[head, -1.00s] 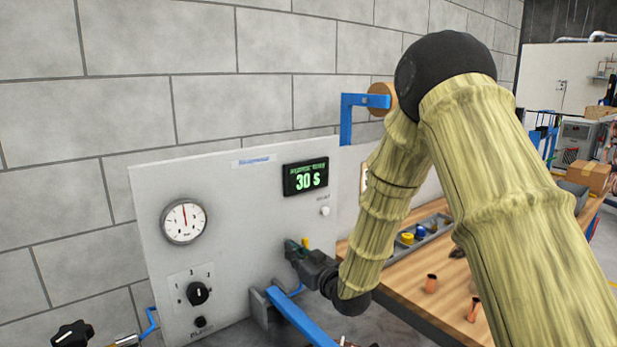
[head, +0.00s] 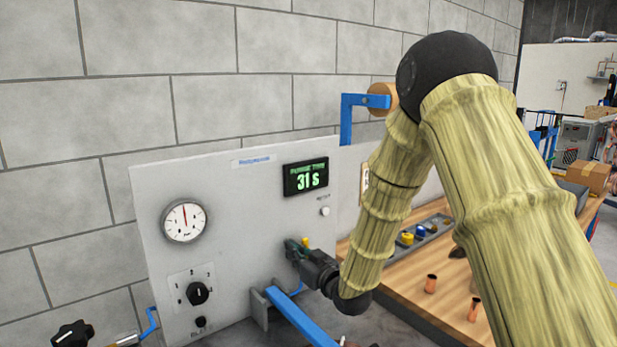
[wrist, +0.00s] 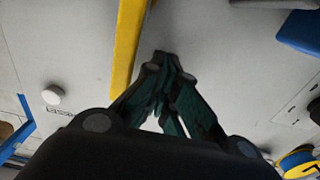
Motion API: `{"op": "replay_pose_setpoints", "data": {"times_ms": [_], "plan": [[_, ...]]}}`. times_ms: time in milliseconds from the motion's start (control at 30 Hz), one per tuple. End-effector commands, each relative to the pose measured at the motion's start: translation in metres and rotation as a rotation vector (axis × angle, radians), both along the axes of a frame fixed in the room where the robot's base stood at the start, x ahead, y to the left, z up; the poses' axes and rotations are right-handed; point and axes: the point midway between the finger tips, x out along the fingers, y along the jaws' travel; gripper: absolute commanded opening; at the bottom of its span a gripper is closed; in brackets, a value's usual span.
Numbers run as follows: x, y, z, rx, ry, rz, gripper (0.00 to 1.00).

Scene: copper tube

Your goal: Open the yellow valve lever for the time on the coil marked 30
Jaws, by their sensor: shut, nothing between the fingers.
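The yellow valve lever (head: 305,242) shows as a small tip on the grey panel, mostly hidden behind my gripper (head: 291,246). In the wrist view the lever (wrist: 127,45) is a long yellow bar just left of my closed fingertips (wrist: 163,62). The fingers hold nothing. I cannot tell whether they touch the lever. A black display (head: 306,178) on the panel reads 31 S in green. The coil and its mark cannot be made out.
The panel carries a round gauge (head: 184,221), a black selector knob (head: 197,293) and a white button (head: 325,211). A blue bracket (head: 300,318) juts out below my gripper. A wooden bench (head: 405,280) with copper pieces (head: 431,284) stands to the right.

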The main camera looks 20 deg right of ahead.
Motion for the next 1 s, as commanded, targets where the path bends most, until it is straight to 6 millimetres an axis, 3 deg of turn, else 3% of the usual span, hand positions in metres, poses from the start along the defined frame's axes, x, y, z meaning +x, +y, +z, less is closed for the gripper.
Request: {"op": "replay_pose_setpoints", "data": {"times_ms": [1000], "plan": [[0.029,-0.072,0.000,0.000,0.000,-0.002,0.00]]}}
